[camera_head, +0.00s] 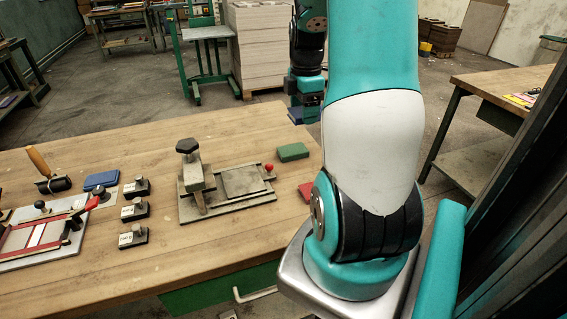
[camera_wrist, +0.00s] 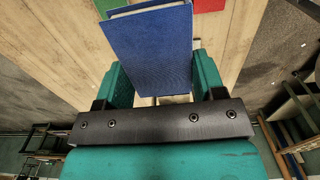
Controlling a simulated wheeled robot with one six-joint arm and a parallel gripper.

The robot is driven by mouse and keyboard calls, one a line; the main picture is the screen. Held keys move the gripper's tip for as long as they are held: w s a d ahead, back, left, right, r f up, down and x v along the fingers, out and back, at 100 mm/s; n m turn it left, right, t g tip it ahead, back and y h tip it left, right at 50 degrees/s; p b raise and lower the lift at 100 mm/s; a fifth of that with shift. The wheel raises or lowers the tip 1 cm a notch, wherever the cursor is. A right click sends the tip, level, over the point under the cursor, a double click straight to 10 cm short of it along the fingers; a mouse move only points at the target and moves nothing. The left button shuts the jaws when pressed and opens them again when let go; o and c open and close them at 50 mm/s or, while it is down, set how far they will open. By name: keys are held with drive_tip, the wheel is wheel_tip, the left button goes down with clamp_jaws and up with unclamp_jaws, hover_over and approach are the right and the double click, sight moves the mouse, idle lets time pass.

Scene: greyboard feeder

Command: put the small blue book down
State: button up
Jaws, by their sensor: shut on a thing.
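The small blue book (camera_wrist: 152,48) is held between the two teal fingers of my gripper (camera_wrist: 161,76) in the wrist view, its blue cover facing the camera and its pale page edges at the top. Table boards show behind it; I cannot tell whether it touches the table. In the head view my gripper (camera_head: 306,100) is at the table's far right corner, partly behind my arm. A bit of blue (camera_head: 295,116) shows just below it.
On the wooden table (camera_head: 120,270), a green book (camera_head: 293,152) and a partly hidden red book (camera_head: 305,190) lie right of a press (camera_head: 195,180). Several small black-based blocks, a blue item (camera_head: 101,180) and a red-framed board (camera_head: 45,235) fill the left.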

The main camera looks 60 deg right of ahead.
sight(300, 173)
wheel_tip(300, 173, down, 18)
drive_tip(key=shift+r, duration=0.1)
idle(0.4)
drive_tip(key=o, duration=0.9)
drive_tip(key=shift+f, duration=0.2)
wheel_tip(300, 173, up, 12)
drive_tip(key=shift+a+r, duration=0.1)
drive_tip(key=shift+r, duration=0.1)
